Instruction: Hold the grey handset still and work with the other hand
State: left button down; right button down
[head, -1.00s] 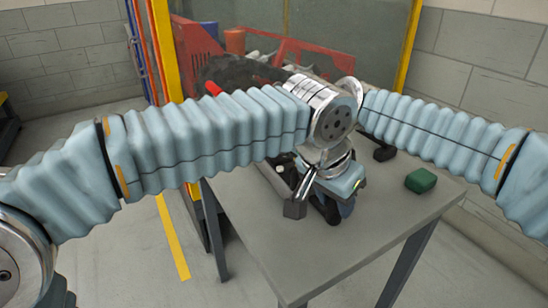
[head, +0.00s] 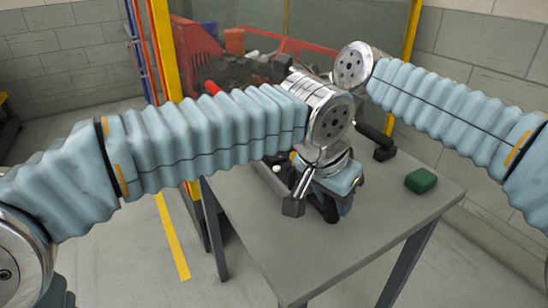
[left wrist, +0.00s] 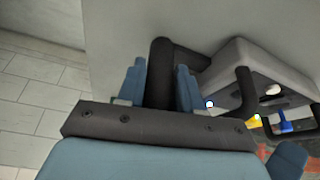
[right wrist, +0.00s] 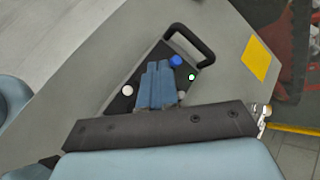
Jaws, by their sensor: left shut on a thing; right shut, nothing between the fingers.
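The handset shows in the right wrist view as a dark panel (right wrist: 119,104) with a white knob (right wrist: 127,89), a blue knob (right wrist: 175,61), a green light and a black loop handle (right wrist: 204,42). In the left wrist view its grey case (left wrist: 224,70) is at the right. My left gripper (left wrist: 160,76) is shut on a dark bar (left wrist: 159,58) that looks like a handle of the handset. My right gripper (right wrist: 158,66) is shut and empty, over the panel near the blue knob; contact is unclear. In the head view my left arm hides most of the handset and my right gripper.
The grey table (head: 365,225) is clear at the front. A green block (head: 420,181) and a black object (head: 385,152) lie toward its right and back. Behind the table, a glass screen in a yellow frame (head: 408,55) stands before a red machine (head: 192,48).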

pick_arm(q)
jog(key=shift+s+d, duration=0.1)
jog(key=c, duration=0.7)
grip_release()
jog(key=shift+o, duration=0.2)
jog(key=shift+r, duration=0.1)
